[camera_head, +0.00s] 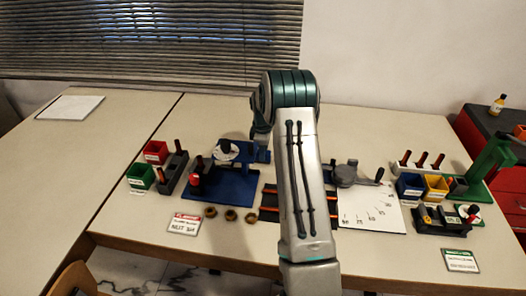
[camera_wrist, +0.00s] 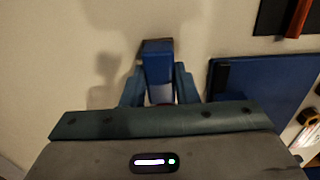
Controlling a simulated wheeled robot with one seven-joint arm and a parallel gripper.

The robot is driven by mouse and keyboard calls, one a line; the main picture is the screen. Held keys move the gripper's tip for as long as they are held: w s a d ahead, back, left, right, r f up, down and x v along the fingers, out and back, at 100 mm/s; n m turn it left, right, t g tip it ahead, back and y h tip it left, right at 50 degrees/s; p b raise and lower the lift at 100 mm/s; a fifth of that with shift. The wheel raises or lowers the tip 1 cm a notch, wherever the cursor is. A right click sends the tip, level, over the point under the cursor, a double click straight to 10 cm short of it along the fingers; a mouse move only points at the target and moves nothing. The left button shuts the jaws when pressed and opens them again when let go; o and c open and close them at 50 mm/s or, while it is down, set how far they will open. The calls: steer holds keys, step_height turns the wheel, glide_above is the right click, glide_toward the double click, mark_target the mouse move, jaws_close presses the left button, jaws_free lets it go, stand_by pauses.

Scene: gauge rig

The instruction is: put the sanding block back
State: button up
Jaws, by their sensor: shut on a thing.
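My gripper (camera_wrist: 159,88) is shut on a blue block with a dark far edge, which looks like the sanding block (camera_wrist: 158,62). The block sits between the two fingertips, over pale tabletop. The blue board also shows at the right in the wrist view (camera_wrist: 262,85). I cannot tell whether the block touches the table.
Left are a red bin (camera_head: 155,152), a green bin (camera_head: 140,176) and a grey peg rack (camera_head: 173,172). Several brass nuts (camera_head: 231,215) lie in front of the board. A dark mat (camera_head: 270,203) and a white printed sheet (camera_head: 372,212) lie partly behind my arm.

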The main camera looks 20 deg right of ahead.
steer(key=shift+f, duration=0.25)
steer(key=o, duration=1)
steer(key=shift+r, duration=0.1)
step_height(320, 180, up, 12)
steer(key=s+a+r+m, duration=0.1)
steer(key=s+a+r, duration=0.2)
steer(key=r, duration=0.1)
steer(key=s+a+r+m, duration=0.1)
steer(key=s+a+r, duration=0.2)
steer(key=s+a, duration=0.1)
steer(key=shift+s+a+r+m+t, duration=0.1)
steer(key=shift+a+r+m+t, duration=0.05)
steer(key=shift+r+m+t, duration=0.25)
steer(key=s+a+m+t, duration=0.1)
steer(key=s+a+m, duration=0.3)
steer(key=s, duration=0.9)
steer(key=s+a+m+t, duration=0.1)
steer(key=s+a+m, duration=0.3)
steer(key=s, duration=0.9)
steer(key=shift+s+a+r+m, duration=0.3)
steer(key=shift+s+a+r, duration=0.1)
steer(key=shift+a, duration=1.15)
